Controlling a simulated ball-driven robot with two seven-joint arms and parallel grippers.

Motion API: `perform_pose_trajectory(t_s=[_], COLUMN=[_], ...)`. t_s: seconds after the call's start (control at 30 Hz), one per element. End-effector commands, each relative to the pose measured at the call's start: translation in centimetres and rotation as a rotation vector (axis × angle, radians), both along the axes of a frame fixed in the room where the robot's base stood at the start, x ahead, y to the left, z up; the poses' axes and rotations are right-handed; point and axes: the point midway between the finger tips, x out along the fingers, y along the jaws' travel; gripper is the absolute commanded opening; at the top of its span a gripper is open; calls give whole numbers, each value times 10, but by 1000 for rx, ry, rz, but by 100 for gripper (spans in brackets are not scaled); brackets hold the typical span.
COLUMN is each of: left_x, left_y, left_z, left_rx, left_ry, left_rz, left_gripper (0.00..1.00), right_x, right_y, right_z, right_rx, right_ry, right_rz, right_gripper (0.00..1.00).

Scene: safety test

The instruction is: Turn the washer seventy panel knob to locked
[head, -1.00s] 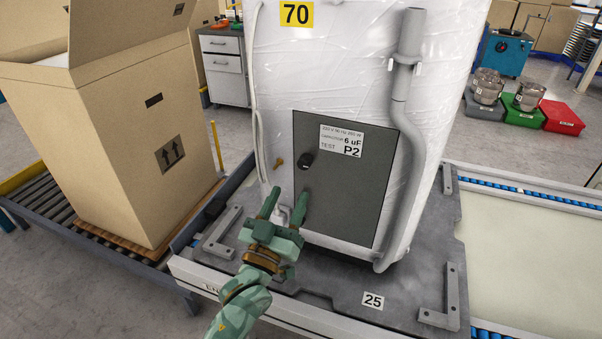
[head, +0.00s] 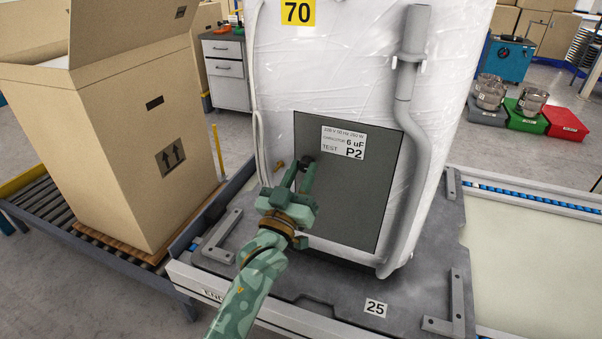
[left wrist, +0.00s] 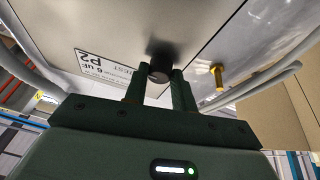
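The washer (head: 440,100) is a tall white, film-wrapped body with a yellow "70" label (head: 298,12). Its grey panel (head: 345,205) carries a plate reading "6 uF, TEST P2" (head: 344,142). The panel knob (head: 306,159) is small, round and black, at the panel's upper left; it also shows in the left wrist view (left wrist: 160,68). My green left gripper (head: 298,172) points at the knob with its fingers apart. In the left wrist view its fingertips (left wrist: 158,80) are at the knob, one towards each side; contact cannot be told. The knob's pointer is not readable. My right gripper is not in view.
A brass fitting (head: 278,165) sticks out just left of the panel, close to my left fingers; it also shows in the left wrist view (left wrist: 217,75). A grey pipe (head: 415,150) runs down the panel's right side. A large open carton (head: 130,150) stands left.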

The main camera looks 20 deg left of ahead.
Motion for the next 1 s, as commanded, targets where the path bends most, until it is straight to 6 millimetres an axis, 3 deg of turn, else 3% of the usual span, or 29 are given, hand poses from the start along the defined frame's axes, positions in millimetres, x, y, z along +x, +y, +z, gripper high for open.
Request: perform_pose_trajectory(t_s=[0.47,1.0], left_x=[0,0], left_y=[1,4], left_z=[4,7], left_rx=[140,633], left_ry=[-11,-45], left_rz=[-1,0], left_gripper=[3,3], right_x=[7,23], right_y=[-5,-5], right_z=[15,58], right_rx=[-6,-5], right_ry=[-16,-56], right_rz=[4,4], right_gripper=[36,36])
